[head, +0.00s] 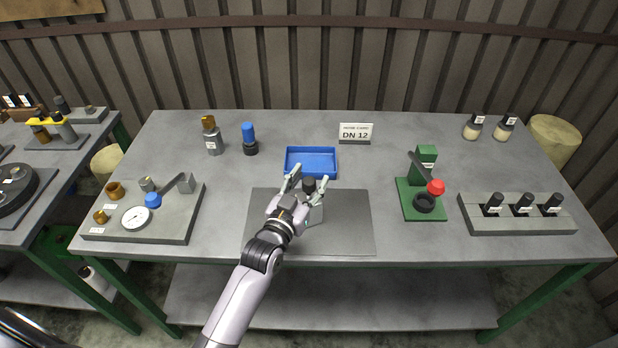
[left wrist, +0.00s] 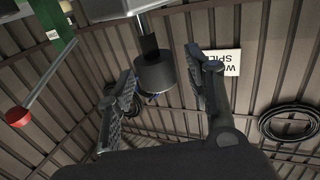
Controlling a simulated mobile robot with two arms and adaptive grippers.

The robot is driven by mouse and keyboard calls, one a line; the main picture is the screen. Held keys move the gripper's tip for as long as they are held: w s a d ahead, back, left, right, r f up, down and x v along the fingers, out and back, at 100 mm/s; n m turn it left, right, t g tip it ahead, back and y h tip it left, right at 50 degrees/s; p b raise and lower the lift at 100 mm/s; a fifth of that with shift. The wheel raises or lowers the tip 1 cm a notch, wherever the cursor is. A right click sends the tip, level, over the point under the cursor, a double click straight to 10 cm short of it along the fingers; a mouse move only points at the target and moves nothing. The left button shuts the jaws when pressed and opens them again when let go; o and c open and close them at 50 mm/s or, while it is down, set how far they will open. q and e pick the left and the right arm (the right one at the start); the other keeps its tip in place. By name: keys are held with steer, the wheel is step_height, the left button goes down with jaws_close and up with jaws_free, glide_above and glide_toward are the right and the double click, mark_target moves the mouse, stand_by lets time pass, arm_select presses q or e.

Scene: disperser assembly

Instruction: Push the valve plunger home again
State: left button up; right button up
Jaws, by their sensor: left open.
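A black round knob on a thin stem (head: 309,184) stands among the fingers of my left gripper (head: 307,181) at the middle of the table. In the left wrist view the knob (left wrist: 155,74) hangs on a dark collar and a bright metal rod that comes out of a grey block (left wrist: 110,8). I take this to be the valve plunger. My left gripper (left wrist: 160,65) is open, with one finger on each side of the knob and a visible gap on both sides. The grey block (head: 315,213) is partly hidden by my gripper in the head view. My right gripper does not show.
A grey mat (head: 350,225) lies under the block. A blue tray (head: 312,149) sits behind it. A green press with a red ball handle (head: 436,187) stands to the right, and a gauge fixture (head: 180,215) to the left. The mat's right half is clear.

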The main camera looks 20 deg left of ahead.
arm_select(q)
steer(key=shift+w, duration=0.1)
steer(key=shift+c, duration=0.4)
jaws_close()
stand_by(0.5)
